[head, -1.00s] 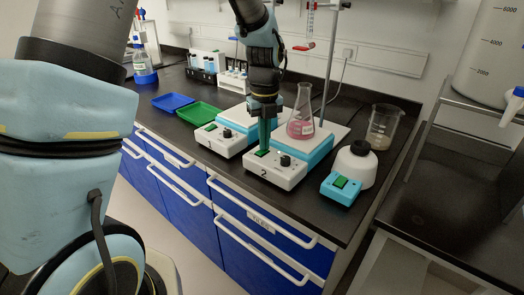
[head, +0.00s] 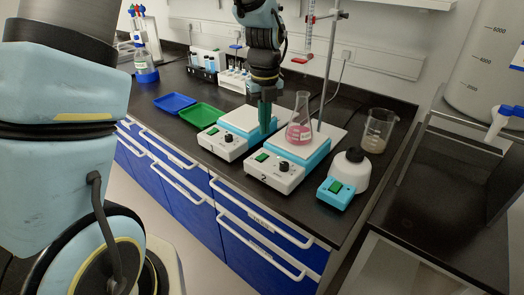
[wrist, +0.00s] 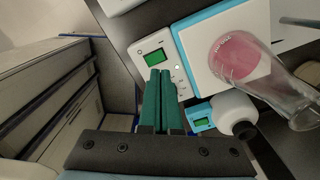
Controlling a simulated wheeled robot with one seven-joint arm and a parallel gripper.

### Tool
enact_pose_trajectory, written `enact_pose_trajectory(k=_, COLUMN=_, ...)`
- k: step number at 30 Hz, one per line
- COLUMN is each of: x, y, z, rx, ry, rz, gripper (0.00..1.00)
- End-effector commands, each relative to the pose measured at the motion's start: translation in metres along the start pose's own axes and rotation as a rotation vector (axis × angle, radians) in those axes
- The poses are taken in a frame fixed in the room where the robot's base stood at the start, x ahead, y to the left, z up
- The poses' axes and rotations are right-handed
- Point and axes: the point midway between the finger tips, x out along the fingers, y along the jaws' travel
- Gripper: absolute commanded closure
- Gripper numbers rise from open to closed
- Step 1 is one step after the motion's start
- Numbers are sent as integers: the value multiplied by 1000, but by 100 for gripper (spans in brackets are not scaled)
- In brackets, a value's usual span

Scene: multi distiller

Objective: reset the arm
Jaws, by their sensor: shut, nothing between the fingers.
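My gripper (head: 264,116) points down with its green fingers shut and empty. In the head view it hangs in front of the left hotplate (head: 240,127) and just left of hotplate 2 (head: 278,168). In the wrist view the fingers (wrist: 160,100) overlap the control panel of a hotplate (wrist: 160,58). An Erlenmeyer flask with pink liquid (head: 299,122) stands upright on hotplate 2, and it also shows in the wrist view (wrist: 240,58). My gripper is apart from the flask.
A thin stand rod (head: 331,60) rises behind the flask. Blue (head: 174,103) and green (head: 202,115) trays lie at the left. A tube rack (head: 234,80) stands behind.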

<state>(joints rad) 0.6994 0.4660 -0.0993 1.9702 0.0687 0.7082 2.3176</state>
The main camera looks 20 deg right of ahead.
Motion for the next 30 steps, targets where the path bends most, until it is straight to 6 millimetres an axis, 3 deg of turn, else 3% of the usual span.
enact_pose_trajectory(k=13, x=0, y=1, z=0, rx=-10, ry=0, rz=0, gripper=100)
enact_pose_trajectory(k=17, x=-4, y=19, z=6, rx=-156, ry=-6, rz=-4, gripper=100)
enact_pose_trajectory(k=20, x=-9, y=49, z=12, rx=-412, ry=-14, rz=-13, gripper=100)
enact_pose_trajectory(k=30, x=-23, y=178, z=11, rx=-1598, ry=-34, rz=-75, gripper=100)
